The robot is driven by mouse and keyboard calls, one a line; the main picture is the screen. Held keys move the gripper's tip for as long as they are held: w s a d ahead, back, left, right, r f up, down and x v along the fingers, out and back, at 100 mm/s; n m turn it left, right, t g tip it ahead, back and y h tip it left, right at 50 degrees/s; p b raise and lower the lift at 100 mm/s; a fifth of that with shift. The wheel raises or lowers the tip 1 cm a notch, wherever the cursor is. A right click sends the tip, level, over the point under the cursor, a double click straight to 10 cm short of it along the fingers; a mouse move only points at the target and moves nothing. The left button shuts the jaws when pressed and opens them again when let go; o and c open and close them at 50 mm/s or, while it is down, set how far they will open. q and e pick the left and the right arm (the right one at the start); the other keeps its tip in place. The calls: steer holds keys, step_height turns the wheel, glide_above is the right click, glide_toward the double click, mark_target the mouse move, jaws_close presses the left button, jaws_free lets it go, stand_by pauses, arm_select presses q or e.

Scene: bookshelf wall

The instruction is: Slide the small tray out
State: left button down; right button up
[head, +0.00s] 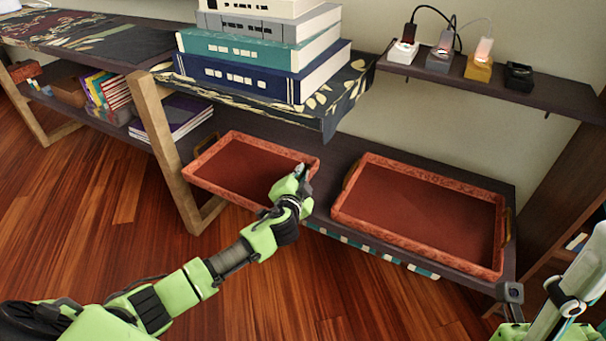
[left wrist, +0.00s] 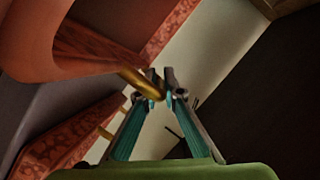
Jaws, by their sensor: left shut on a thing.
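The small tray (head: 235,168), red-brown with a patterned rim, lies on the lower shelf at the left of a larger matching tray (head: 420,210). Its front rim reaches the shelf's front edge. My left gripper (head: 304,172) is at the small tray's right end. In the left wrist view, its teal fingers (left wrist: 163,88) are closed on the tray's gold handle (left wrist: 138,80). The hand hides the tray's front right corner in the head view.
The lower shelf (head: 338,158) has a wooden leg (head: 165,150) close to the small tray's left front corner. An upper shelf (head: 250,98) with stacked large books (head: 245,80) overhangs behind. The wooden floor (head: 90,200) in front is clear.

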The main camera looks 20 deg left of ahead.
arm_select(q)
steer(key=shift+s, duration=0.2)
steer(key=c, duration=2.1)
jaws_free()
steer(key=shift+a, duration=0.1)
steer(key=shift+s+d, duration=0.2)
steer(key=shift+s, duration=0.3)
steer(key=v, duration=1.1)
steer(key=shift+r, duration=0.15)
